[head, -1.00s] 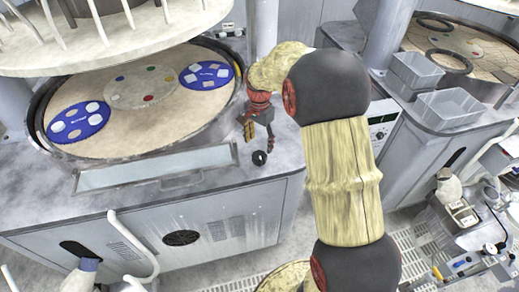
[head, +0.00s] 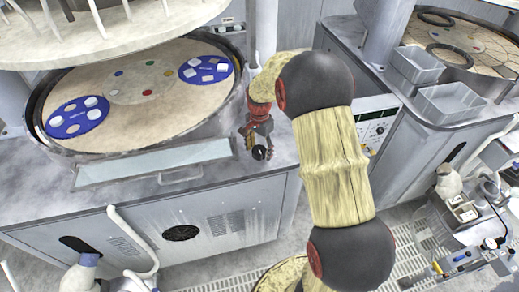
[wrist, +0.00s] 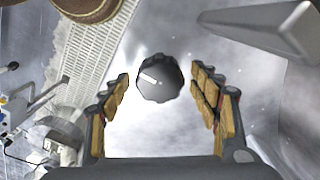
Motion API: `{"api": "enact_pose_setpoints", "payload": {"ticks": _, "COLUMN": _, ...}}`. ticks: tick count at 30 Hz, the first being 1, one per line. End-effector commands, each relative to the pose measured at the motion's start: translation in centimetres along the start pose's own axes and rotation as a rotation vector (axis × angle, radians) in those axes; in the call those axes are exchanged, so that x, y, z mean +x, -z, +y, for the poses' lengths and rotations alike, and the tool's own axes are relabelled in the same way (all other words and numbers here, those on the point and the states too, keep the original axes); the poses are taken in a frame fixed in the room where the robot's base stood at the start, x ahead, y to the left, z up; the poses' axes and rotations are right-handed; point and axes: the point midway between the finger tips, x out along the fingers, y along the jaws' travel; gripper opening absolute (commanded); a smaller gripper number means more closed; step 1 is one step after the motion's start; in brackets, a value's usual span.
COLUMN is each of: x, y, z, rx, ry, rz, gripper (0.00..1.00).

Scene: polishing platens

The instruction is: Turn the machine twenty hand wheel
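The hand wheel is a small black, lobed knob (wrist: 160,78) on the grey top of the machine's front corner. In the wrist view it sits between and slightly beyond the two fingers of my gripper (wrist: 160,105), with a clear gap on each side. My gripper is open, with tan pads facing the wheel. In the head view my gripper (head: 257,146) hangs over the machine's right front corner, and the black wheel (head: 261,153) shows beside its fingertips, partly hidden. No number is readable on the machine.
The round platen (head: 150,130) with blue carriers (head: 78,117) lies left of my gripper, behind a clear front tray (head: 158,163). A second machine with grey bins (head: 451,103) stands to the right. Open grated floor (head: 418,240) lies between the machines.

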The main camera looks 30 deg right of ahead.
Motion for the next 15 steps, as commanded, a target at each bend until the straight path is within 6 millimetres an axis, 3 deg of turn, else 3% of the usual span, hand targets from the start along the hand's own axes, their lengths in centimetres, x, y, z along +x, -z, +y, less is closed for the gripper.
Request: {"api": "enact_pose_setpoints", "payload": {"ticks": 15, "x": -0.03, "y": 0.0, "z": 0.0, "rx": 0.0, "ry": 0.0, "rz": 0.0, "gripper": 0.31}}
